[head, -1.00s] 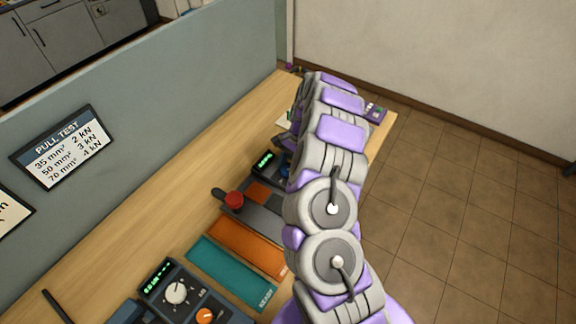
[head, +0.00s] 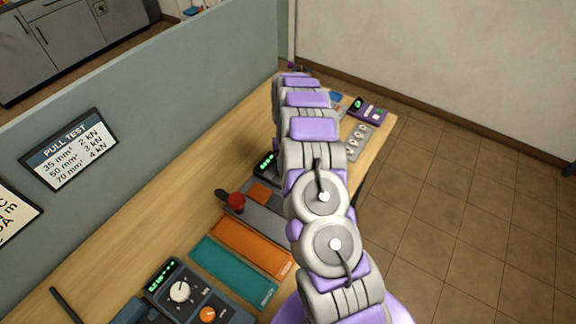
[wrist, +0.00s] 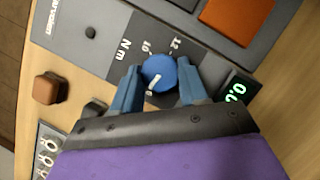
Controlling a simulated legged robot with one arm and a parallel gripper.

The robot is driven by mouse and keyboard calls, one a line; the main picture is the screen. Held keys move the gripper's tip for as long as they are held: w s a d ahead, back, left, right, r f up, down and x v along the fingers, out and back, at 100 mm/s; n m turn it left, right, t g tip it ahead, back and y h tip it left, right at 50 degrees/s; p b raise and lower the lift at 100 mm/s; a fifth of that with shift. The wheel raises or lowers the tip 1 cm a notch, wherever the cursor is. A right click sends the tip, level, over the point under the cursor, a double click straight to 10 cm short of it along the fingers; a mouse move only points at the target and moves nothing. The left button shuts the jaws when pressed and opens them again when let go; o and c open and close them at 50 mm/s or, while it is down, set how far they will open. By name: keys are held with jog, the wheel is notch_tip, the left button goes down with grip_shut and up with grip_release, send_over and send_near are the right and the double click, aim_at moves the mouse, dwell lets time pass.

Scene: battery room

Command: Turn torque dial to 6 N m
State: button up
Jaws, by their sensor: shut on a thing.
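The torque dial (wrist: 157,72) is a round blue knob with a white pointer line, seen in the wrist view on a dark grey panel (wrist: 85,40). The panel is marked "N m", with 10 and 12 readable beside the knob; the other marks are hidden or too small to read. My gripper (wrist: 158,84) is shut on the dial, one blue finger on each side of it. The pointer runs toward the gripper side, near a partly hidden mark. A green display (wrist: 236,92) beside the right finger is partly cut off. In the head view my arm hides the dial.
In the head view, a red button (head: 236,201), an orange mat (head: 250,246) and a teal mat (head: 232,272) lie along the wooden bench (head: 150,228). A unit with a white dial (head: 180,292) is nearer. A grey partition (head: 190,90) borders the bench's left side.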

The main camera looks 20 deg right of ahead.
jog(key=shift+n, duration=0.6)
jog(key=shift+h, duration=0.3)
jog(key=o, duration=1.1)
jog(key=shift+c, duration=0.2)
jog(key=shift+r, duration=0.1)
jog(key=p+v, duration=0.5)
jog(key=v, duration=1.2)
jog(key=shift+w+p, duration=0.15)
jog(key=shift+p, duration=0.15)
